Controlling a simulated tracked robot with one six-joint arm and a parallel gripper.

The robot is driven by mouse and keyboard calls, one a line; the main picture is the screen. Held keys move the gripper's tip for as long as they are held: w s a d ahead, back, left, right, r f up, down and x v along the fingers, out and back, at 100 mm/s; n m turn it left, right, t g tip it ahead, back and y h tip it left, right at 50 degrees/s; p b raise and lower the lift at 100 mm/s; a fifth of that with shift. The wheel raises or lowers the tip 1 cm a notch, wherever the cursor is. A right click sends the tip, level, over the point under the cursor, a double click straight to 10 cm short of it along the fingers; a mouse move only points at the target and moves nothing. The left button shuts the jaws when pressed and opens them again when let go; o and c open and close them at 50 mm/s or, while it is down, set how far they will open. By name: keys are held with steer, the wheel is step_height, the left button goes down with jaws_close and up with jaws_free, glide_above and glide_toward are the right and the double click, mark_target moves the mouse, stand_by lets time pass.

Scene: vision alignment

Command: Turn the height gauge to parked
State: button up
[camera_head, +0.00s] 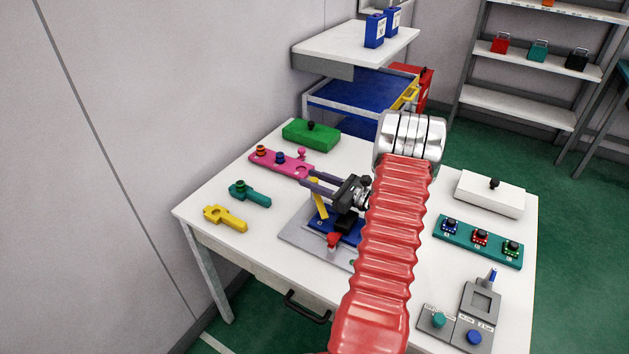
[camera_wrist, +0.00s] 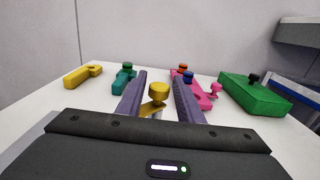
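A fixture with a grey base plate (camera_head: 292,237) and a dark blue block (camera_head: 350,232) stands mid-table in the head view, partly hidden by my red arm. A yellow upright piece (camera_head: 319,200) and a red part (camera_head: 333,240) belong to it; I take this for the height gauge, but no label is readable. My gripper (camera_head: 306,177) is above the fixture, its fingers pointing left. In the wrist view a yellow knob (camera_wrist: 158,92) appears between the open fingers of my gripper (camera_wrist: 161,76), with narrow gaps on both sides. Contact is not visible.
Left on the table are a yellow piece (camera_head: 225,218), a teal piece (camera_head: 250,194), a pink bar (camera_head: 265,158) and a green block (camera_head: 311,135). Right are a white block (camera_head: 489,196), a teal bar (camera_head: 465,238) with knobs and a grey device (camera_head: 481,305). A shelf (camera_head: 345,45) stands behind.

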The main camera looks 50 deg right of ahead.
steer(key=shift+o, duration=0.9)
steer(key=shift+s, duration=0.15)
steer(key=s, duration=0.4)
steer(key=s+d, duration=0.1)
steer(key=s, duration=0.4)
steer(key=s+d, duration=0.1)
steer(key=s, duration=0.3)
steer(key=shift+s+d, duration=0.2)
steer(key=shift+c, duration=0.3)
